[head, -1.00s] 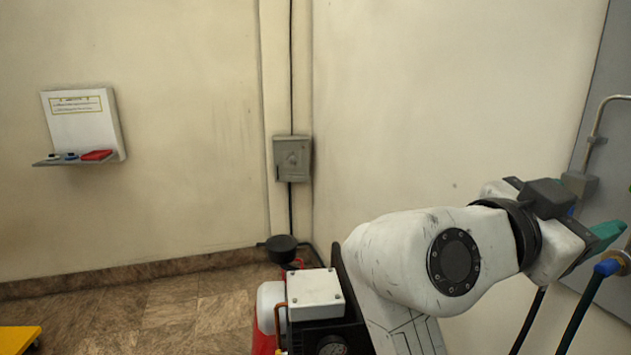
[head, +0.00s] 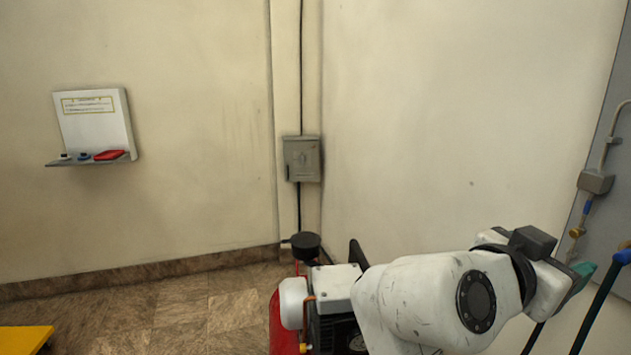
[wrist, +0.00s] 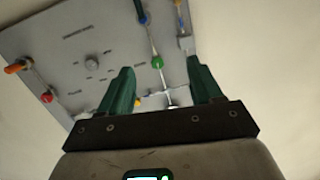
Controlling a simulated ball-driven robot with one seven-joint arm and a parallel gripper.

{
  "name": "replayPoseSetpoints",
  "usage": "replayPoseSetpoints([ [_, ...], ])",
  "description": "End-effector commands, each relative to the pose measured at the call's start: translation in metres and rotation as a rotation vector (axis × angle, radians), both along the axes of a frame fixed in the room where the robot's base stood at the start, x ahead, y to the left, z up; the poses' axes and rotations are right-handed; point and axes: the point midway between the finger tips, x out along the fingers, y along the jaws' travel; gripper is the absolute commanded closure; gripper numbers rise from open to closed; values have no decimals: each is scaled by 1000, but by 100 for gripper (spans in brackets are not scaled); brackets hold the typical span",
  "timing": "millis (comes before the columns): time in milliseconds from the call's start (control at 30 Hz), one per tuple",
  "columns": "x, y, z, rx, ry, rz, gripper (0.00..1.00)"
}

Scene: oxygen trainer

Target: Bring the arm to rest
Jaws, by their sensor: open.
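My gripper (wrist: 158,92) shows in the wrist view with its two green fingers spread apart and nothing between them. Beyond the fingers is a grey wall panel with coloured fittings. In the head view my white arm reaches to the right, and the green gripper (head: 583,272) shows partly at its end near the right edge. The fingertips are not clear there.
The grey panel (wrist: 125,58) carries red, orange, green and blue fittings. A red compressor (head: 283,322) stands on the floor beside my arm. A wall shelf (head: 88,160) holds small items. A grey box (head: 302,158) hangs near the corner. Open floor lies at left.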

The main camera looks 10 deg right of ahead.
Motion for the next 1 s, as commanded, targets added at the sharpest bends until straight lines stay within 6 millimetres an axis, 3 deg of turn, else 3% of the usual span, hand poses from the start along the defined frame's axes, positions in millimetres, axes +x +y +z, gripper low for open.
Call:
replayPoseSetpoints([
  [267, 0, -12, -88, 111, 272, 150, 35],
  [467, -28, -15, -196, 260, 585, 352, 35],
  [567, -57, -10, -251, 347, 742, 475, 35],
  [700, -110, 2, -316, 476, 936, 653, 35],
  [833, -167, 18, -360, 590, 1074, 816, 35],
  [1000, -224, 37, -389, 700, 1174, 977, 35],
])
